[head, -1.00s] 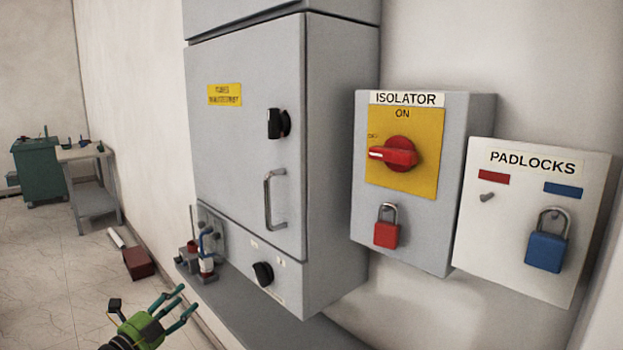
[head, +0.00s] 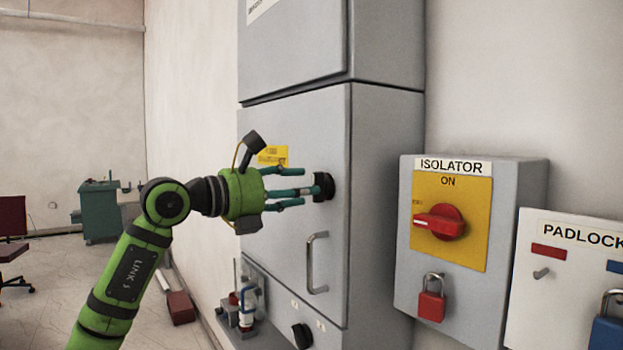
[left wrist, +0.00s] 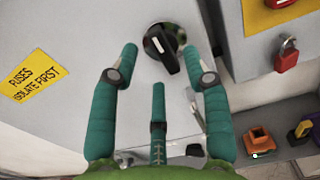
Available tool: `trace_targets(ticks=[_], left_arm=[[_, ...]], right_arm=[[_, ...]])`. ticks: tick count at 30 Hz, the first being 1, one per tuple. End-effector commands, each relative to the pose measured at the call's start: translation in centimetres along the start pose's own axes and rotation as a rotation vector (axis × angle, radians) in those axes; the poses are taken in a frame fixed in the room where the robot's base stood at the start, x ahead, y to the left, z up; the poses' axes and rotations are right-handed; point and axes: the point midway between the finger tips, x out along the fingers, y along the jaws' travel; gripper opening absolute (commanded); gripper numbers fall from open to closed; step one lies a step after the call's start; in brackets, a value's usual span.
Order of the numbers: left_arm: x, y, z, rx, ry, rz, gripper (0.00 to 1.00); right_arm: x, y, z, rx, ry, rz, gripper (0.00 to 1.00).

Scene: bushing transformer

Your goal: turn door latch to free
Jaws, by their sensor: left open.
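The door latch (head: 323,187) is a black knob on the grey cabinet door (head: 290,130), above the metal door handle (head: 317,262). In the left wrist view the latch (left wrist: 162,49) shows a black bar with a white mark, tilted. My left gripper (head: 292,187) is in front of the latch with its teal fingers pointing at it. In the left wrist view the fingers (left wrist: 160,62) are spread open, on either side of the latch and a little short of it. I cannot tell whether any finger touches it. My right gripper is not in view.
The isolator box (head: 410,270) with its red switch (head: 440,222) and red padlock (head: 431,300) is to the right. The padlock board (head: 530,310) is farther right. A black knob (head: 302,336) sits below the door. A yellow label (left wrist: 33,75) is on the door.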

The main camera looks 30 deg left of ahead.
Motion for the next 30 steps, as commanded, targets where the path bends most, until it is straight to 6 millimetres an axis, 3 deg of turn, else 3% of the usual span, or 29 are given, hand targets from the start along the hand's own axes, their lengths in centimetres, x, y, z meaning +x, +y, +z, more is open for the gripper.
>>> trace_targets(ticks=[6,14,15,18,19,30], left_arm=[[2.1,0.0,0.1,-0.003,0.0,-0.002,0.48],[2.3,0.0,-0.1,-0.002,-0.001,-0.001,0.48],[2.3,0.0,-0.1,-0.002,-0.001,-0.001,0.44],[2.3,0.0,-0.1,-0.002,-0.001,-0.001,0.04],[2.3,0.0,-0.1,-0.003,-0.001,-0.001,0.0],[2.3,0.0,0.0,0.024,-0.001,-0.002,0.0]], right_arm=[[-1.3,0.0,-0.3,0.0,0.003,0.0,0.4],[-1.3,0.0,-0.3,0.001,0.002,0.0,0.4],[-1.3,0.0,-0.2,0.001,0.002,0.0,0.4],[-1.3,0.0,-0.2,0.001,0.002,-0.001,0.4],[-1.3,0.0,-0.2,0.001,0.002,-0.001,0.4],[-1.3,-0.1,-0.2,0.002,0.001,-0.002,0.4]])
